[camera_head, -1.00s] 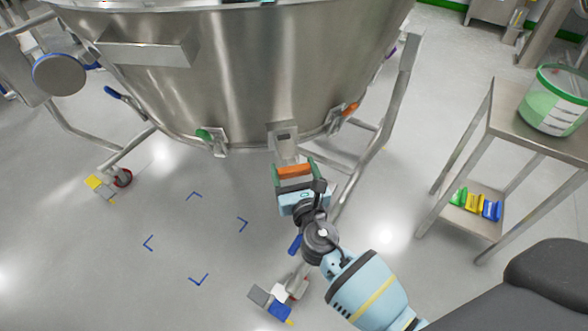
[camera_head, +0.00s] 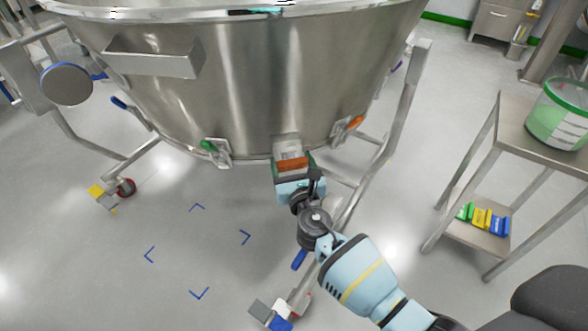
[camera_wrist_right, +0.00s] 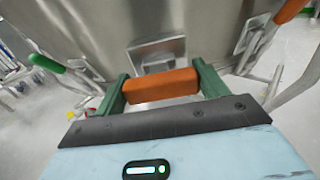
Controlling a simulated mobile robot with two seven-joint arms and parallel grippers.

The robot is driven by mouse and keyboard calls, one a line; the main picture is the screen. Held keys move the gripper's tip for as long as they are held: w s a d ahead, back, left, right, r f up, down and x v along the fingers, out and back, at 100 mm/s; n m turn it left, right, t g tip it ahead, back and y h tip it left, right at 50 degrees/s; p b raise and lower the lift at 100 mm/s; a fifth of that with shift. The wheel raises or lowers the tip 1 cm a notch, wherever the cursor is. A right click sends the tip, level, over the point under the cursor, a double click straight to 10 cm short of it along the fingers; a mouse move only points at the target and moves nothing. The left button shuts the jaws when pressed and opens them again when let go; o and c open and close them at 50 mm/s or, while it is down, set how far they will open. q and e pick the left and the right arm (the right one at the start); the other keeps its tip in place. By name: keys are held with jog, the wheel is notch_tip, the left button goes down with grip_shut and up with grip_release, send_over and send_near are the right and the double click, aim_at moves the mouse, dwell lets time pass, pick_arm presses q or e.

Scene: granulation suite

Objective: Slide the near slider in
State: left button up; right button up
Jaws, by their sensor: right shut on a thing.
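The near slider shows as an orange bar-shaped grip (camera_head: 291,163) in front of a metal bracket (camera_head: 288,146) at the low front rim of the steel vessel (camera_head: 245,90). In the right wrist view the orange bar (camera_wrist_right: 160,86) lies crosswise between two green fingers, with the bracket (camera_wrist_right: 157,55) just beyond. My right gripper (camera_head: 293,167) is shut on the bar. The slider's shaft is hidden behind the bar and gripper. My left gripper is not in view.
A green-handled clamp (camera_head: 215,151) and an orange-handled clamp (camera_head: 347,130) flank the bracket on the rim. A frame leg (camera_head: 390,125) stands to the right. A steel side table (camera_head: 548,148) holds a green-and-white tub (camera_head: 560,115). Floor with blue corner marks (camera_head: 198,293) is open at lower left.

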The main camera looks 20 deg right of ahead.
jog(key=shift+w+r, duration=0.15)
jog(key=shift+r, duration=0.1)
jog(key=o, duration=1.4)
jog(key=shift+w+f, duration=0.1)
jog(key=shift+s+a+p, duration=0.15)
jog(key=shift+s+p, duration=0.15)
jog(key=shift+s, duration=1)
jog(key=shift+s+a+p, duration=0.2)
jog(key=shift+s+p, duration=0.15)
jog(key=shift+s, duration=1)
jog(key=shift+s+a+p, duration=0.15)
jog(key=shift+s+p, duration=0.15)
jog(key=shift+s, duration=1)
